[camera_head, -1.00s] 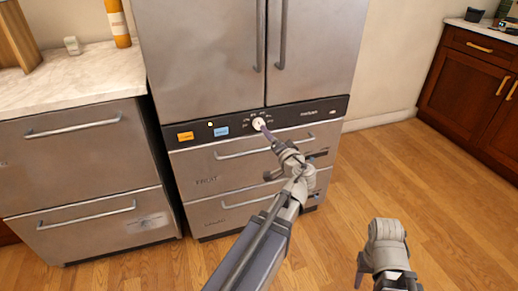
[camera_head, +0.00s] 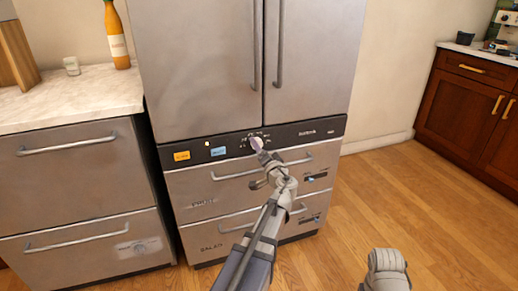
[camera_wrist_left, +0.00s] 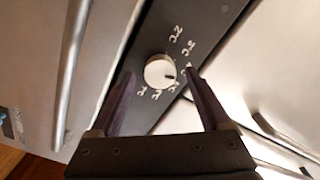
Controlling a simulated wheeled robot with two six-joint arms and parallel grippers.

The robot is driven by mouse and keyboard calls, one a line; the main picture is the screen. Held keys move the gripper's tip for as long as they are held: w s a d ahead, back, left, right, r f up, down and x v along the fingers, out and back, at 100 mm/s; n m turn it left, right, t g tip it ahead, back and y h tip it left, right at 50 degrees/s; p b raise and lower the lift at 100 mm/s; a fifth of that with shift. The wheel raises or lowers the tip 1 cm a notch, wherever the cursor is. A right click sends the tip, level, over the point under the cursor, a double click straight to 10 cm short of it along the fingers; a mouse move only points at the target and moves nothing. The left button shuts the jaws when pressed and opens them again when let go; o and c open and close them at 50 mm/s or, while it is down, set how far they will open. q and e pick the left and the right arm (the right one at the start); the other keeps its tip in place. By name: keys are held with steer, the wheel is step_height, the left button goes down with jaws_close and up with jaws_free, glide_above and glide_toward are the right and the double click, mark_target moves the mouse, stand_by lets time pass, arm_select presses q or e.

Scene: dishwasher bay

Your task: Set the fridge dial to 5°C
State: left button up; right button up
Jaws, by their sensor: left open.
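The fridge dial (camera_head: 255,141), a round pale knob, sits on the dark control panel (camera_head: 300,134) below the fridge doors. In the left wrist view, the dial (camera_wrist_left: 157,68) shows a dark pointer mark at its right side. Several white temperature labels (camera_wrist_left: 174,34) ring it, turned and too blurred to read surely. My left gripper (camera_head: 262,152) is at the panel, over the lower edge of the dial. In the left wrist view, my left gripper (camera_wrist_left: 160,78) is open, one finger on each side of the dial, with gaps visible. My right gripper's fingers are out of view.
Drawers with bar handles (camera_head: 262,163) lie below the panel. An orange label (camera_head: 182,156) and a blue label (camera_head: 218,151) are left of the dial. A counter (camera_head: 70,95) stands at left and a brown cabinet (camera_head: 465,105) at right. The wooden floor between is clear.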

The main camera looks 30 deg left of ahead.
arm_select(q)
steer(key=shift+w+a, duration=0.35)
steer(key=shift+a, duration=0.05)
jaws_close()
stand_by(0.5)
